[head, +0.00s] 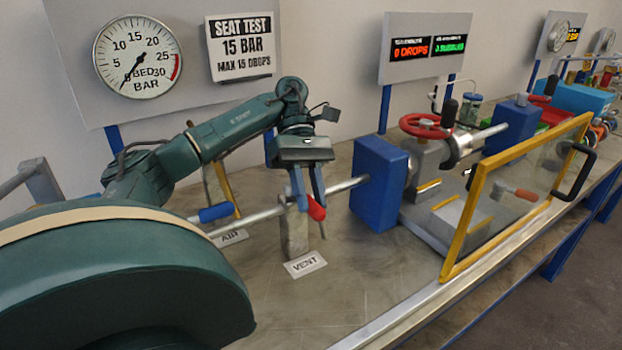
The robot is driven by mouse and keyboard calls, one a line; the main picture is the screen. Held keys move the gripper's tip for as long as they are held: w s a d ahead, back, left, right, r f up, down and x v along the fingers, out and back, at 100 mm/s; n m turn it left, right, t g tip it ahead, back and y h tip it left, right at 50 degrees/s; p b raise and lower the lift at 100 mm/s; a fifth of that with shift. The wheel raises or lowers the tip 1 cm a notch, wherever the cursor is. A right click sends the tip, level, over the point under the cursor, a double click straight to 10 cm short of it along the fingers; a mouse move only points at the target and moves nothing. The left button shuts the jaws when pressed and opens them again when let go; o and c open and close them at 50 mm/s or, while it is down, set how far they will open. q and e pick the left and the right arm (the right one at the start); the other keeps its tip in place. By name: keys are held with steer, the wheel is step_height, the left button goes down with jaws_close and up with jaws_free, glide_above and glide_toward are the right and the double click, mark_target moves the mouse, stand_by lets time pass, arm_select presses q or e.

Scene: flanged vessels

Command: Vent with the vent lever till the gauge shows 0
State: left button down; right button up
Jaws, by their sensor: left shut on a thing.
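The vent lever (316,209) has a red grip and hangs at the pipe, above the VENT label (305,264). My left gripper (308,206) points down from above and is shut on the lever; its fingers hide part of it. The round gauge (138,57) on the back panel is marked in bar. Its dark needle points down and left, at the low end of the scale near 0; the exact reading is hard to tell. My right gripper is not in view.
A blue-gripped lever (216,213) stands left on the same pipe, by the AIR label (230,238). A blue block (379,185) is to the right. Beyond it a yellow-framed clear guard (480,215) stands open before a red handwheel (426,126). The bench front is clear.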

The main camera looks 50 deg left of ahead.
arm_select(q)
steer(key=c, duration=1.2)
jaws_free()
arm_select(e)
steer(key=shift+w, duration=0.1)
arm_select(q)
steer(key=shift+a+r, duration=0.1)
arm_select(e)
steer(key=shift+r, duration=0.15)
arm_select(q)
steer(key=shift+w+a+r+p, duration=0.15)
steer(key=shift+a+r+p, duration=0.15)
steer(key=shift+r+p, duration=0.2)
steer(key=p+v, duration=0.8)
steer(key=v, duration=0.2)
steer(key=shift+a+r, duration=0.15)
steer(key=shift+a, duration=0.1)
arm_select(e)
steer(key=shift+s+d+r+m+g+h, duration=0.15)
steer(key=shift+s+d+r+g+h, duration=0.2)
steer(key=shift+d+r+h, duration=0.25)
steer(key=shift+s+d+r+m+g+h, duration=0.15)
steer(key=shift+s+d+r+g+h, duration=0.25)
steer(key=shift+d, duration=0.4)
arm_select(q)
steer(key=shift+w, duration=0.15)
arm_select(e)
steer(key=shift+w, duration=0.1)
